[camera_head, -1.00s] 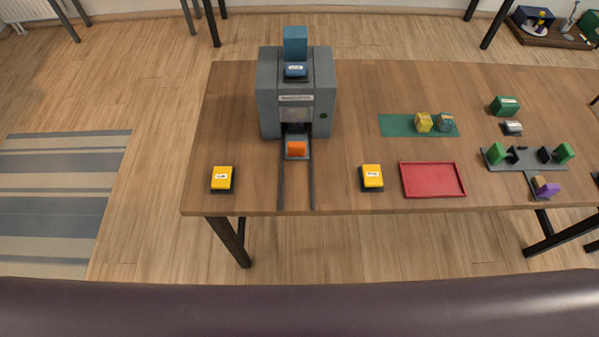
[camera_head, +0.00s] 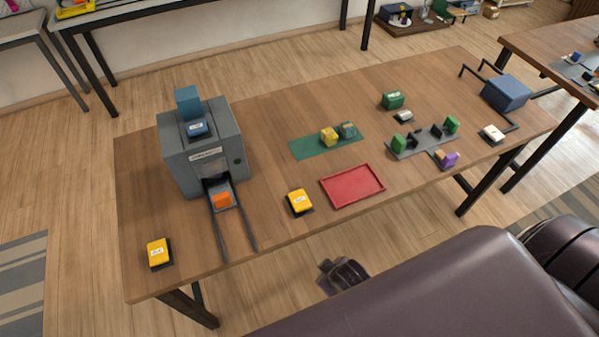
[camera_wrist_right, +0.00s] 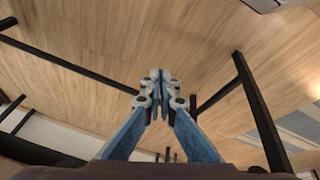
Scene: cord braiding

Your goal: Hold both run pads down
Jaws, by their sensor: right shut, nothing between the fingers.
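The two yellow run pads with white labels stand near the table's front edge, the left pad (camera_head: 158,253) and the right pad (camera_head: 299,202), on either side of the grey press (camera_head: 203,150). Neither pad has a gripper on it. In the right wrist view my right gripper (camera_wrist_right: 160,77) is shut and empty, pointing at the floor. A dark gripper (camera_head: 342,273) shows in the head view past the front edge of my body, clear of the table; it looks like the right one. My left gripper is not in view.
An orange block (camera_head: 222,200) sits on the press's rails. A red tray (camera_head: 352,186), a green mat (camera_head: 308,148) with blocks, and a grey fixture (camera_head: 420,143) stand to the right. Floor lies free between my body and the table.

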